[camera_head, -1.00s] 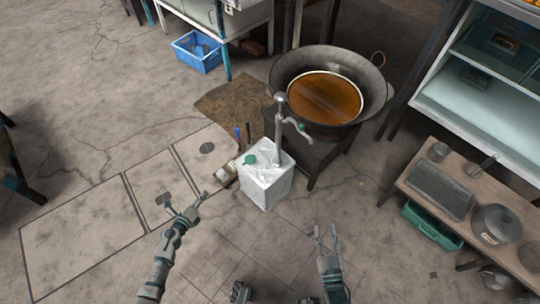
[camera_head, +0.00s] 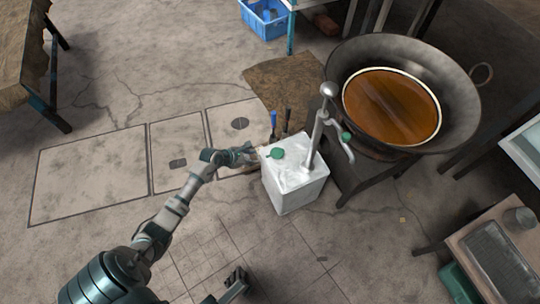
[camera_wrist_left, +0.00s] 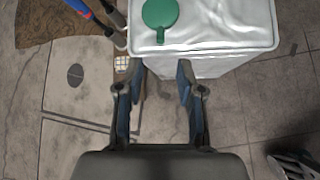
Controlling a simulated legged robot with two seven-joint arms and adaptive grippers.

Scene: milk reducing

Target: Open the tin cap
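A white and silver tin (camera_head: 294,187) stands upright on the floor. Its round green cap (camera_head: 277,154) with a small tab is on the top, near the left corner; it also shows at the top of the left wrist view (camera_wrist_left: 160,12). My left gripper (camera_head: 250,154) is beside the tin's upper left side, close to the cap. In the left wrist view my left gripper (camera_wrist_left: 156,72) is open, with its fingers spread and nothing between them. The cap lies beyond the fingertips. I cannot tell whether a fingertip touches the tin.
A metal pump (camera_head: 315,140) rises at the tin's right side. A large wok (camera_head: 460,95) of brown liquid stands on a dark stand to the right. Blue and dark-handled tools (camera_head: 274,124) stand behind the tin. The tiled floor (camera_head: 100,165) on the left is open.

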